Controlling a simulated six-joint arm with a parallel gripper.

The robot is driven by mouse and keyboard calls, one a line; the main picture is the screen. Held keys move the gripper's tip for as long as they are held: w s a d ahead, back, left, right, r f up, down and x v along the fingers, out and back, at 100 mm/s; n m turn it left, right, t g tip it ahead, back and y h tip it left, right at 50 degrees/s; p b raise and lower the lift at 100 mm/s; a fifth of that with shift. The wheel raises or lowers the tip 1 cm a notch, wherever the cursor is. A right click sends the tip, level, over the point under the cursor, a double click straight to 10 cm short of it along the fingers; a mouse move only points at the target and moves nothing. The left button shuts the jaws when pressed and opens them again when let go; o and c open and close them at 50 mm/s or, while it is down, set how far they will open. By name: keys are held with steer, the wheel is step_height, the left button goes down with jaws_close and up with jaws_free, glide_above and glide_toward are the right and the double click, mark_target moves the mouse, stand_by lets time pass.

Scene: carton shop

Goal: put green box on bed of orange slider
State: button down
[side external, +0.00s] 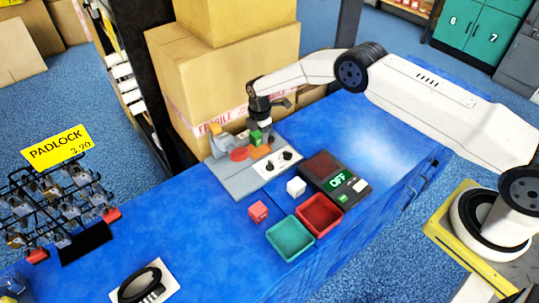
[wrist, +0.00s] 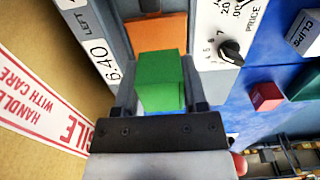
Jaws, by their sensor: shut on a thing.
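The green box (wrist: 160,82) sits between the two fingers of my gripper (wrist: 160,98) in the wrist view, and the gripper is shut on it. In the side view the green box (side external: 255,138) shows under my gripper (side external: 262,134), over the grey panel. The orange slider (wrist: 158,34) lies just beyond the box in the wrist view, and the box hides part of it. In the side view the orange slider (side external: 260,152) shows just below the box. I cannot tell whether the box touches it.
The grey panel (side external: 246,184) carries a red disc (side external: 239,154) and black knobs (side external: 287,155). Large cartons (side external: 228,75) stand close behind. A dark device marked OFF (side external: 335,181), white cube (side external: 296,186), red cube (side external: 258,211), and teal (side external: 289,239) and red trays (side external: 321,214) are nearer.

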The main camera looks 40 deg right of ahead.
mark_target(260, 141)
steer(key=shift+w+f, duration=0.15)
steer(key=shift+f, duration=1.5)
steer(key=shift+f, duration=0.1)
steer(key=shift+c, duration=0.7)
jaws_free()
steer(key=shift+r, duration=6.15)
